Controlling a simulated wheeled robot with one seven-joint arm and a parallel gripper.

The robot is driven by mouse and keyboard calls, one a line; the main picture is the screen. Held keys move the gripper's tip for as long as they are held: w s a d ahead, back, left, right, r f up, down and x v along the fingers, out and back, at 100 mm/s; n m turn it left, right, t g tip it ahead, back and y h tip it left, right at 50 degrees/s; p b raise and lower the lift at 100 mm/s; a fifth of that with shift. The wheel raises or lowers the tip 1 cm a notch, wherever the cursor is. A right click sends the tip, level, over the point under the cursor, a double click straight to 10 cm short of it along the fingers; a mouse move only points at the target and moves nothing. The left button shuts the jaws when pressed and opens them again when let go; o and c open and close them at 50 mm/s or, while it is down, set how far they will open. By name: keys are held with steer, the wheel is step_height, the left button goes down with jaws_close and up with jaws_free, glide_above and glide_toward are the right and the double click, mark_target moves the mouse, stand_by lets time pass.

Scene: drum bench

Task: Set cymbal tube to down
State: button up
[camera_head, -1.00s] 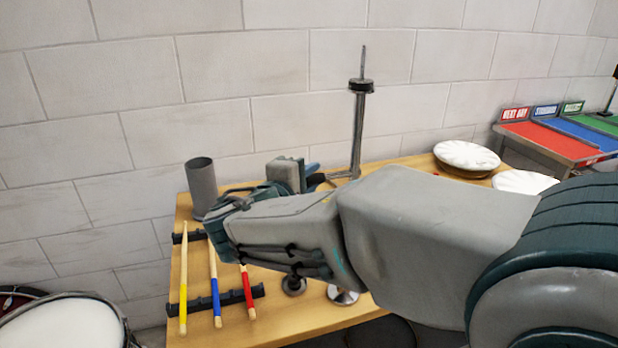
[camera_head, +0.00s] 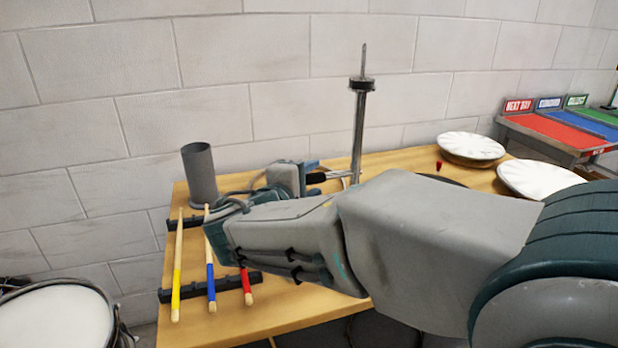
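The cymbal stand stands upright at the back of the wooden bench. Its grey metal tube (camera_head: 358,135) carries a black round piece (camera_head: 362,84) with a thin rod rising above it. The lower end of the stand is partly hidden by my arm. My gripper (camera_head: 330,177) is low, just left of the tube's lower part, with its dark fingers pointing right toward it. My wrist and forearm cover much of the fingers. I cannot tell whether they touch the tube or how far apart they are.
A grey cup (camera_head: 199,175) stands at the bench's back left corner. Drumsticks with yellow (camera_head: 176,283), blue and red bands lie on a black rack. White-topped round pieces (camera_head: 470,147) lie on the right, near coloured trays (camera_head: 545,133). A drum (camera_head: 58,322) is at lower left.

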steer(key=shift+r, duration=0.15)
steer(key=shift+s+a, duration=0.1)
steer(key=shift+s, duration=0.15)
steer(key=v, duration=1.3)
steer(key=shift+s, duration=0.2)
